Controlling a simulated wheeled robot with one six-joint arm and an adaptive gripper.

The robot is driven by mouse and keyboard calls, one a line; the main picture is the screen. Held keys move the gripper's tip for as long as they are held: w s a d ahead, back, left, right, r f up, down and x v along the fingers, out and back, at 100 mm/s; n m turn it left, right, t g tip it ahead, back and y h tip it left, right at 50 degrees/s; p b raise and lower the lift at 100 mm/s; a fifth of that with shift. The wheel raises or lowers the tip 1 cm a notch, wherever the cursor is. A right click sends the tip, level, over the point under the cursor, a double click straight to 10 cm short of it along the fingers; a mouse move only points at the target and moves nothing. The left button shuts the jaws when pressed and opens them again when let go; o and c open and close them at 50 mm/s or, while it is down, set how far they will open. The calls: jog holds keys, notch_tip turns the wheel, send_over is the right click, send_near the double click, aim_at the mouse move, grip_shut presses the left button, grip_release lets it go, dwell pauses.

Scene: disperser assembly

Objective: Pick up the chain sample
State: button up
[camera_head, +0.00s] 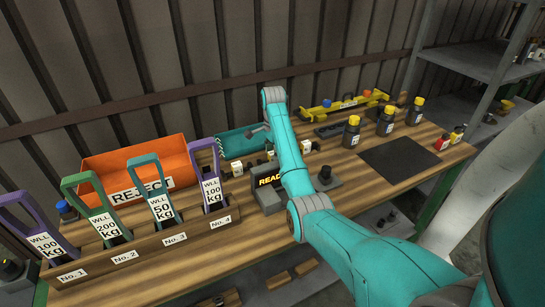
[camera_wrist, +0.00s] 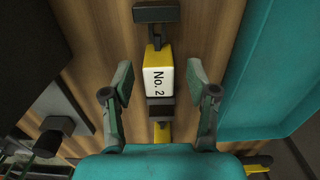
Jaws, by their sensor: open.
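In the wrist view a yellow piece with a white "No. 2" label (camera_wrist: 158,80) and dark parts above and below it lies over the wooden bench. I take it for the chain sample; no separate chain links can be made out. My gripper (camera_wrist: 160,82) is open, with one finger on each side of the labelled piece and visible gaps between. Whether the fingers are level with it or above it, I cannot tell. In the head view my arm reaches over the bench and hides much of this area.
A teal tray (camera_wrist: 287,70) is close on the right in the wrist view. In the head view an orange REJECT bin (camera_head: 130,165), a labelled rack of coloured handles (camera_head: 150,242) and a dark display unit (camera_head: 266,198) stand nearby. A dark mat (camera_head: 400,160) is clear.

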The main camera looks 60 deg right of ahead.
jog(key=shift+f, duration=0.55)
grip_shut()
